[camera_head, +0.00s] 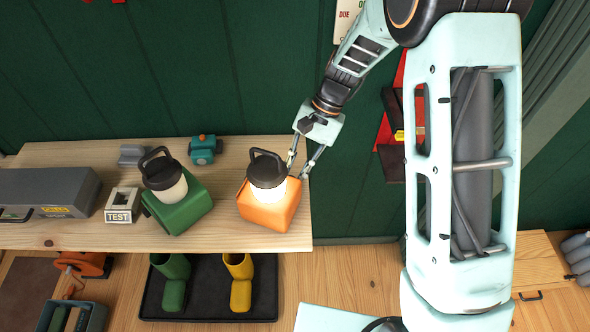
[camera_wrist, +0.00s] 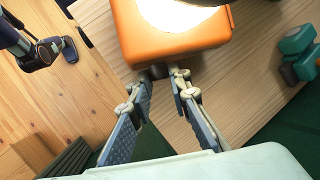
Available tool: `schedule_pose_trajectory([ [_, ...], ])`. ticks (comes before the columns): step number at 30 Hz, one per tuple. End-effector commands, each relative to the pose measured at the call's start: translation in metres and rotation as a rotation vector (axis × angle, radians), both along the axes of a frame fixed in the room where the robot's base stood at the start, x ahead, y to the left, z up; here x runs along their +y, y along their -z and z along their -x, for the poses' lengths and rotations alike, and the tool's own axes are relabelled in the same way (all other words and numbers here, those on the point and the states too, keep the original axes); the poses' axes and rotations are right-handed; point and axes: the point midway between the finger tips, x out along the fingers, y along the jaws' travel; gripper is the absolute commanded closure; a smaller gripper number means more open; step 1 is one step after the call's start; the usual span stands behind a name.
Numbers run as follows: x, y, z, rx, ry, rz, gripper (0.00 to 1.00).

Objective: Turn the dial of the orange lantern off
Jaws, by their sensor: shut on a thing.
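The orange lantern (camera_head: 262,213) stands upright near the right end of the wooden shelf, with a glowing white body and a black top with a handle. My gripper (camera_head: 298,172) reaches down to its back right side. In the wrist view, the orange base (camera_wrist: 175,45) fills the top middle. A small dark dial (camera_wrist: 158,71) sticks out of the base's near side. My gripper (camera_wrist: 163,78) is shut on this dial, one finger on each side. The fingers cover part of it, and I cannot tell its setting. In the head view the dial is hidden.
A green lantern (camera_head: 180,208) stands left of the orange one. A TEST block (camera_head: 122,205), a grey toolbox (camera_head: 45,190) and a teal object (camera_head: 205,149) share the shelf (camera_head: 230,240). Boots stand on a black tray (camera_head: 210,302) below. The green wall (camera_head: 200,70) is close behind.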

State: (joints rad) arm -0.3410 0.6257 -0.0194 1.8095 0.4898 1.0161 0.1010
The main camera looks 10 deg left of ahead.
Motion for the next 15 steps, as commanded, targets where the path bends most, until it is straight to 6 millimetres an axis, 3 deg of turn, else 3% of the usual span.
schedule_pose_trajectory([
  [15,-0.006,0.0083,-0.001,-0.036,0.007,-0.207,1.0],
])
